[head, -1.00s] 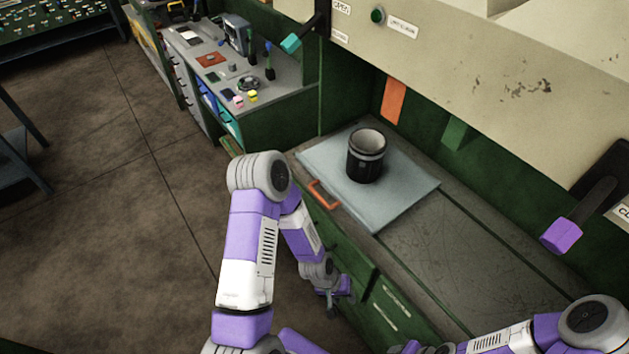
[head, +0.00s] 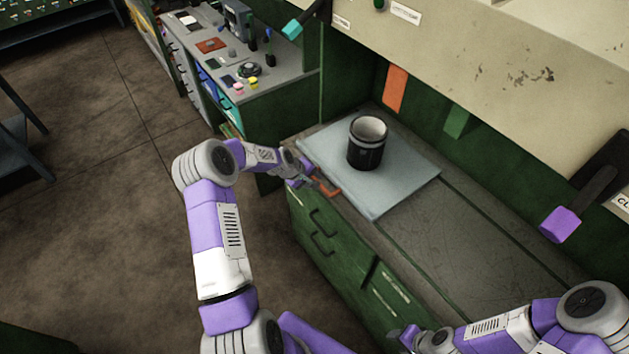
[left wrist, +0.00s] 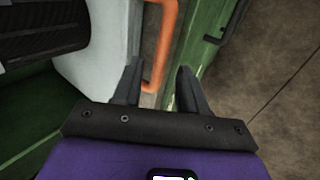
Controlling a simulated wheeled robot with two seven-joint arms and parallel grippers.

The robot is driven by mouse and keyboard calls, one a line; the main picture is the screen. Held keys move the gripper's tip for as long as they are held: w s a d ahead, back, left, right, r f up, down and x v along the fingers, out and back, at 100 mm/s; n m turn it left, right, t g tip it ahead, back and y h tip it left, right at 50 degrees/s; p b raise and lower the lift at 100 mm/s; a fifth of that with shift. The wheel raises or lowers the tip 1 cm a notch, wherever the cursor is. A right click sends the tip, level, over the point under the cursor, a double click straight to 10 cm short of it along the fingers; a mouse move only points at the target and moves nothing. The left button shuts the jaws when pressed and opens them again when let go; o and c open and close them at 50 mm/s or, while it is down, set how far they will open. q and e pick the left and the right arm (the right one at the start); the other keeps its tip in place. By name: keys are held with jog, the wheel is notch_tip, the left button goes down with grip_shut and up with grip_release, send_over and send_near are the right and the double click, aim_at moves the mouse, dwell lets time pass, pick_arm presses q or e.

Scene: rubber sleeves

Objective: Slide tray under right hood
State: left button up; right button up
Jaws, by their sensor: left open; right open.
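The tray (head: 405,189) is a flat pale grey plate on the left part of the green workbench top. Its orange handle (head: 327,188) is at the front left edge; it also shows in the left wrist view (left wrist: 160,50). A black cylinder with a light rim (head: 366,145) stands upright on the tray. The hood (head: 470,70) is the large cream housing above the bench at right. My left gripper (head: 312,182) is beside the handle; in the left wrist view its open fingers (left wrist: 160,85) have the handle's end between them, contact unclear. My right gripper (head: 405,337) is low in front of the bench, open.
An orange tag (head: 395,88) and a green tag (head: 456,121) hang at the bench back. A teal-ended lever (head: 292,28) and a purple-ended lever (head: 560,224) flank the hood. Bench top right of the tray (head: 470,245) is clear. A cluttered side bench (head: 290,85) stands at left.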

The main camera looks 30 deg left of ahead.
pick_arm(q)
jog(key=shift+x, duration=0.9)
jog(key=shift+c, duration=0.2)
grip_shut()
